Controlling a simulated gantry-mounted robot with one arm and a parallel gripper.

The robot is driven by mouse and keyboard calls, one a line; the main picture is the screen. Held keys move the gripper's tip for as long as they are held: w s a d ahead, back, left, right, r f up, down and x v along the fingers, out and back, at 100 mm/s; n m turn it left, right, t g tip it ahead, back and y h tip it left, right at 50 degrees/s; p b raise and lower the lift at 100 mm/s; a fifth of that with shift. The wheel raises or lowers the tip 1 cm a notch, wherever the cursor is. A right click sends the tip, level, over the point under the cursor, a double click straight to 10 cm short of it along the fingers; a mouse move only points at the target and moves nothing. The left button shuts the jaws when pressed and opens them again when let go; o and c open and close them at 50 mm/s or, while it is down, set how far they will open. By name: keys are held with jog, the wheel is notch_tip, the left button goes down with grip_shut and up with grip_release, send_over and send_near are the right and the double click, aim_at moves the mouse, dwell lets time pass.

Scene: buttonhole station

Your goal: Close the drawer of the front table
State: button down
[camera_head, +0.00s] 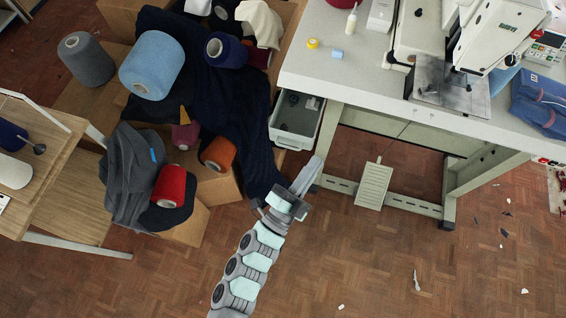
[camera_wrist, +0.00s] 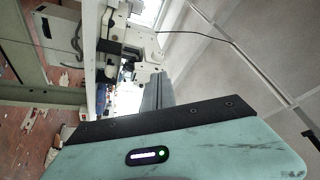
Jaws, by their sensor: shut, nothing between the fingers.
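The front table (camera_head: 350,78) is a pale sewing table at the upper right of the head view. Its drawer (camera_head: 299,117) is a grey-white bin under the left end of the tabletop. It stands open toward the camera, with small dark and light items inside. My gripper (camera_head: 315,165) is shut and empty. It points up and right, just below the drawer's lower right corner and close to the table leg. I cannot tell whether it touches either. In the wrist view, the grey fingers (camera_wrist: 157,92) show beyond my gripper's body, and the drawer cannot be made out.
Boxes with yarn cones and dark cloth (camera_head: 235,110) crowd the left of the drawer. A sewing machine (camera_head: 490,45) stands on the table. A pedal (camera_head: 374,186) lies below it. The wooden floor (camera_head: 370,270) in front is mostly open, with small scraps.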

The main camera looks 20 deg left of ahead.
jog(key=s+a+f+m+g+y+b, duration=0.1)
jog(key=s+a+f+g+y+b, duration=0.3)
jog(key=f, duration=0.6)
jog(key=a+f+m+g+y+b, duration=0.1)
jog(key=a+f+g+y+b, duration=0.15)
jog(key=a+f, duration=0.55)
jog(key=d+b+x, duration=0.2)
jog(key=b+x, duration=0.3)
jog(key=x, duration=0.9)
jog(key=shift+w+d+t, duration=0.2)
jog(key=shift+t, duration=0.25)
jog(key=shift+a, duration=0.1)
